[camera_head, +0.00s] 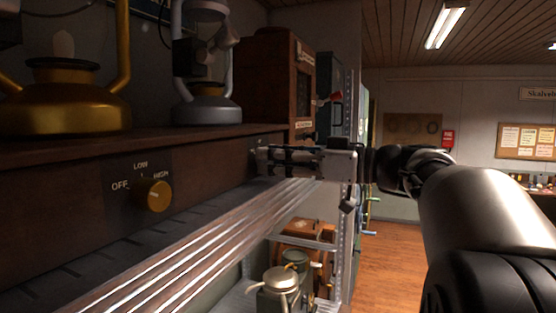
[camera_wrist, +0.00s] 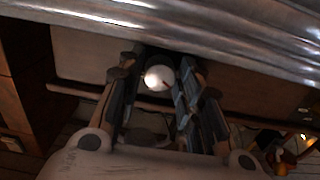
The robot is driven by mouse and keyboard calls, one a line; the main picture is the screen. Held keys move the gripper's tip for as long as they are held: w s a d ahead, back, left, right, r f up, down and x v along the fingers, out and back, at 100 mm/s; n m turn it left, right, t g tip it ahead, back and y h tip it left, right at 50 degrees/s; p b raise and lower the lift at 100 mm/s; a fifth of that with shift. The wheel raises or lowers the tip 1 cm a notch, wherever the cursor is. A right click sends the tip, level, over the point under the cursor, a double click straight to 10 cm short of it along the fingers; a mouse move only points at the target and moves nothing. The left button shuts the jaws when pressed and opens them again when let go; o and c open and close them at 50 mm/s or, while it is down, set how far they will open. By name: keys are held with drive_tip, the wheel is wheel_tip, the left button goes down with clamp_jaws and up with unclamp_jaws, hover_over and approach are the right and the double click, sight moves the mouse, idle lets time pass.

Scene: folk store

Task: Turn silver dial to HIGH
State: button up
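The silver dial (camera_wrist: 160,78) shows in the wrist view as a bright round knob between my two fingertips. A small dark mark shows on its lower right; its setting cannot be read. My gripper (camera_wrist: 160,72) has one finger on each side of the dial. The gaps are very narrow, and I cannot tell whether the fingers touch it. In the head view my gripper (camera_head: 262,160) reaches left to the right end of the wooden shelf front and hides the silver dial and its labels.
A gold dial (camera_head: 153,195) with OFF, LOW and HIGH labels is further left on the same panel (camera_head: 60,215). A gold lantern (camera_head: 65,100) and a silver lantern (camera_head: 207,105) stand above. A ribbed metal ledge (camera_head: 215,235) runs below the panel, close to my gripper.

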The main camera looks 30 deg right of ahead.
drive_tip(key=c, duration=0.6)
drive_tip(key=shift+m, duration=2.3)
drive_tip(key=o, duration=1.1)
drive_tip(key=shift+c, duration=0.2)
drive_tip(key=shift+s, duration=0.1)
drive_tip(key=v, duration=1.2)
